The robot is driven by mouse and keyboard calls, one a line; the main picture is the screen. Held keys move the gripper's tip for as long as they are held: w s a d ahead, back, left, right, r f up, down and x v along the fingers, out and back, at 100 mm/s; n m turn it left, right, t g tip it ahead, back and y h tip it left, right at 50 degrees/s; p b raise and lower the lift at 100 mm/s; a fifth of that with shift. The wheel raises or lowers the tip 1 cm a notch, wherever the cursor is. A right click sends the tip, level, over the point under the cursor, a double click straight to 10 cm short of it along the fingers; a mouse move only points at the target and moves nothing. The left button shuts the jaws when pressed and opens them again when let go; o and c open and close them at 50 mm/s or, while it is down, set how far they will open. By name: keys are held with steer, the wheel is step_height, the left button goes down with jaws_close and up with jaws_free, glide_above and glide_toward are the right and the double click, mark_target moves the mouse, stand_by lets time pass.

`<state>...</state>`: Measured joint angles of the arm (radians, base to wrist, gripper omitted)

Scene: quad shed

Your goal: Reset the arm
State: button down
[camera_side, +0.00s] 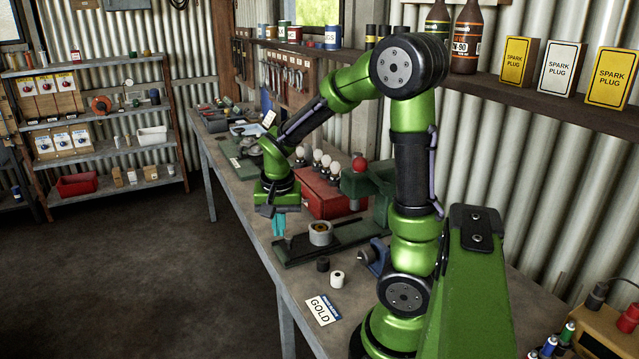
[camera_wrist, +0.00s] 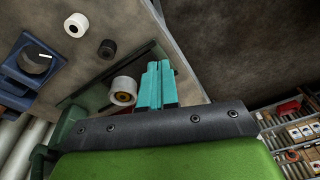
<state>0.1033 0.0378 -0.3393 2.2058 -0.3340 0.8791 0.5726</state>
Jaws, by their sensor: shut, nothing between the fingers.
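My gripper (camera_side: 279,224) points down over the workbench in the side view. Its teal fingers are together with nothing between them. They also show in the wrist view (camera_wrist: 157,84). Just right of the fingers is a green fixture plate (camera_side: 345,237) bearing a light ring-shaped part with a brass-coloured centre (camera_side: 320,233). This part shows left of the fingers in the wrist view (camera_wrist: 123,91). I cannot tell whether the fingertips touch the plate.
A black ring (camera_side: 323,264), a white ring (camera_side: 337,279) and a GOLD card (camera_side: 322,309) lie on the near bench (camera_side: 290,283). A blue holder (camera_side: 375,257) stands near my base. A red box with bulbs (camera_side: 327,200) stands behind the gripper. Open floor lies left.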

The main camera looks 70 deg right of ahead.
steer(key=s+a+r+n+t+y, duration=0.1)
steer(key=s+a+r+n+t, duration=0.1)
steer(key=a+r, duration=0.4)
steer(key=s+a+r+n+t+y, duration=0.2)
steer(key=a+n, duration=0.5)
steer(key=a, duration=0.5)
step_height(320, 180, up, 4)
steer(key=shift+s+a+f+t+y, duration=0.1)
steer(key=shift+s+a+t+y, duration=0.25)
steer(key=shift+s+t, duration=0.55)
steer(key=shift+w, duration=0.2)
